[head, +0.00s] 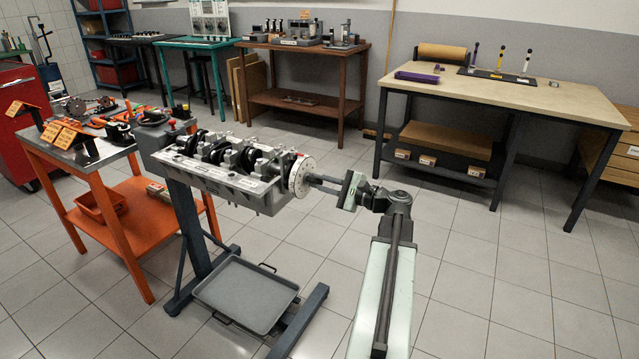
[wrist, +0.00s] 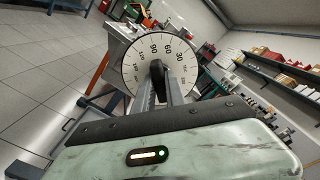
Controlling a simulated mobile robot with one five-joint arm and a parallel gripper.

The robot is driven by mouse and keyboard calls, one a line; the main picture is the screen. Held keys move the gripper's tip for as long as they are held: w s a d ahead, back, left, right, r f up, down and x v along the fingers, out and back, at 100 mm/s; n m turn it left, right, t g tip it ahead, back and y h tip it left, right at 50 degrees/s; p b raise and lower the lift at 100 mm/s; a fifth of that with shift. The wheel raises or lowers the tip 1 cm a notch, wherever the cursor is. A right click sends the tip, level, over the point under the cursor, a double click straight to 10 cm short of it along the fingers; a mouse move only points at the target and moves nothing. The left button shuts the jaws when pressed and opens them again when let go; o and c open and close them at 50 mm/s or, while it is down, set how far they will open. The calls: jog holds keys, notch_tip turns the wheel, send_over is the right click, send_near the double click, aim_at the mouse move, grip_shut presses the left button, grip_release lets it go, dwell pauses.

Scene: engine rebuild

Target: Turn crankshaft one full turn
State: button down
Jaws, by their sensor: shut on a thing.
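The crankshaft (head: 217,150), with its black and grey throws, lies in the engine block (head: 235,186), which is held on a dark stand. A white round degree wheel (head: 299,177) sits upright at the block's right end. In the wrist view the wheel (wrist: 184,72) faces me, with 90, 60 and 30 readable near its top. My gripper (head: 315,181) reaches in from the right to the wheel's centre. In the wrist view my gripper (wrist: 159,75) is shut on the crankshaft's end at the hub; the fingers partly hide that end.
A grey drip tray (head: 246,292) lies low on the stand's base. An orange cart (head: 130,185) with parts and tools stands close on the left. A wooden-topped bench (head: 520,93) stands at the back right. The tiled floor at the right front is clear.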

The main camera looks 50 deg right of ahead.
jog(key=shift+m, duration=0.3)
dwell(0.4)
jog(key=c, duration=1.4)
grip_release()
jog(key=v, duration=0.7)
jog(key=shift+s, duration=0.4)
